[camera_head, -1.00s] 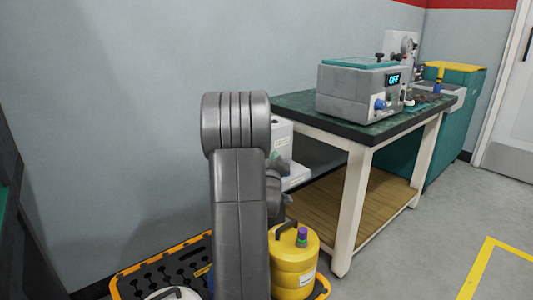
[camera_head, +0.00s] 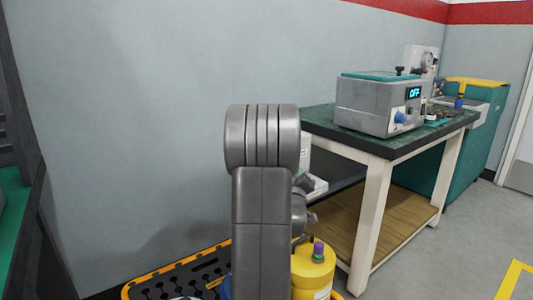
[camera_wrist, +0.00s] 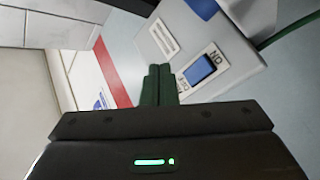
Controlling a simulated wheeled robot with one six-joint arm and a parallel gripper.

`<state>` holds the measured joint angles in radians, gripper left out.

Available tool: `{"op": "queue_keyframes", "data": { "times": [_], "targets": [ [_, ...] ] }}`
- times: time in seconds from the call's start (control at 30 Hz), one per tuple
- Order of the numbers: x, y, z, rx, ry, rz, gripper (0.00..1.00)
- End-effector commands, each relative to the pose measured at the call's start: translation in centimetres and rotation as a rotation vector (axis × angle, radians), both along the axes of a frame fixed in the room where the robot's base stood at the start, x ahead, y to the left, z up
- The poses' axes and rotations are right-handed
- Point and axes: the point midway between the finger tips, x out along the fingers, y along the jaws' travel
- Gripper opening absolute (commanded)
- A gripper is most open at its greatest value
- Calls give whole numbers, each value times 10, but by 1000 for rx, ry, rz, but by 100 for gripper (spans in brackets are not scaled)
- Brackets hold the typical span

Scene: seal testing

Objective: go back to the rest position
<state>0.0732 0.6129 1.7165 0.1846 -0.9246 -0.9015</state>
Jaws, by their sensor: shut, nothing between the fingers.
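My gripper (camera_wrist: 159,72) shows in the wrist view with its two dark green fingers pressed together and nothing between them. A pale grey housing with a blue rocker switch (camera_wrist: 199,70), marked ON, lies just past the fingertips to the right. I cannot tell whether the fingers touch it. In the head view my grey arm stands upright in the middle and hides the gripper.
A green-topped table (camera_head: 378,146) stands right of my arm, bearing a grey tester (camera_head: 365,106) whose display reads OFF. A white unit (camera_head: 305,150) is partly hidden behind my arm. A yellow can (camera_head: 311,278) stands on a black and orange pallet (camera_head: 170,283).

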Motion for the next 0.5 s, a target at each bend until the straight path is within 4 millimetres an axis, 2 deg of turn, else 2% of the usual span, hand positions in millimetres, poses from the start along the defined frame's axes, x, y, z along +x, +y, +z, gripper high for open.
{"op": "queue_keyframes", "data": {
  "times": [0.13,0.43,0.5],
  "targets": [
    [13,9,5,0,1,1,0],
    [6,4,5,-1,4,0,0],
    [-6,-5,-6,0,-2,-4,0]
  ]
}}
